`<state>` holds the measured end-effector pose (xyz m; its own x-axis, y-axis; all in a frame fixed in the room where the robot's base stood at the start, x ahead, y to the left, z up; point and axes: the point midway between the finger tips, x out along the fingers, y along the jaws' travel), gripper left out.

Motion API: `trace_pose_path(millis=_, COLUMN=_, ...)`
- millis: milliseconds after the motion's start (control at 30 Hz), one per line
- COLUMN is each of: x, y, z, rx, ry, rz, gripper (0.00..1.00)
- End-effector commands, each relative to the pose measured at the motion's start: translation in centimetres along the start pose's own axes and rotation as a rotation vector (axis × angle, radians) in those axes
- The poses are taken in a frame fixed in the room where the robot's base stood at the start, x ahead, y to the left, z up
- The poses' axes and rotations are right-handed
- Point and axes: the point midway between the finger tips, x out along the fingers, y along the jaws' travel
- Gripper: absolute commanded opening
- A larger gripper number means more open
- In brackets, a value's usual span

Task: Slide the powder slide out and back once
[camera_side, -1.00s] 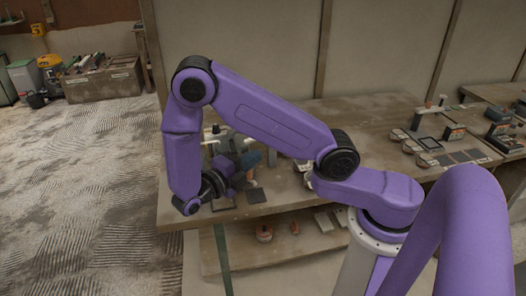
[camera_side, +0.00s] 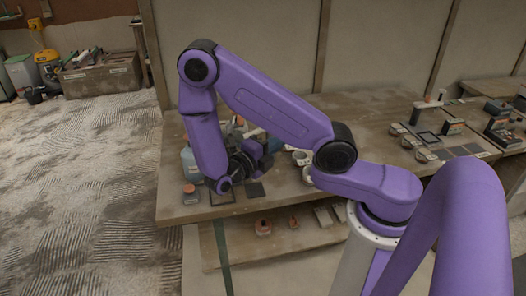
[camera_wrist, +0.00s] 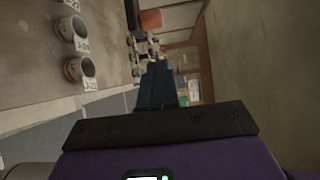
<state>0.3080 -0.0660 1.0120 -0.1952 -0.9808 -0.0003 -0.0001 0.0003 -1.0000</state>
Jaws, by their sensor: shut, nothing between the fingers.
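I cannot pick out the powder slide for certain in either view. In the side view, my gripper (camera_side: 262,158) is over the left part of the workbench (camera_side: 330,205), partly hidden by my own wrist. In the wrist view, my gripper's dark fingers (camera_wrist: 157,86) are together with nothing between them. A dark flat square (camera_side: 255,190) lies on the bench just below my gripper in the side view. A thin dark frame (camera_side: 222,198) lies left of it, partly behind my wrist.
A blue bottle (camera_side: 187,161) and an orange-topped jar (camera_side: 190,194) stand at the bench's left end. Small round labelled cups (camera_wrist: 79,69) show in the wrist view. An orange-red block (camera_wrist: 151,19) is beyond the fingers. More items stand at the bench's right; its middle is fairly clear.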

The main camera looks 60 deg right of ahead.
Motion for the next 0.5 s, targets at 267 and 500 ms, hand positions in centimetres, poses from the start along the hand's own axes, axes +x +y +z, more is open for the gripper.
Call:
trace_pose_path(millis=267, x=2.9, y=0.0, z=2.1, rx=0.000, ry=0.002, rz=0.000, gripper=0.00)
trace_pose_path(millis=500, x=3.5, y=0.0, z=2.9, rx=0.001, ry=0.000, rz=0.000, gripper=0.00)
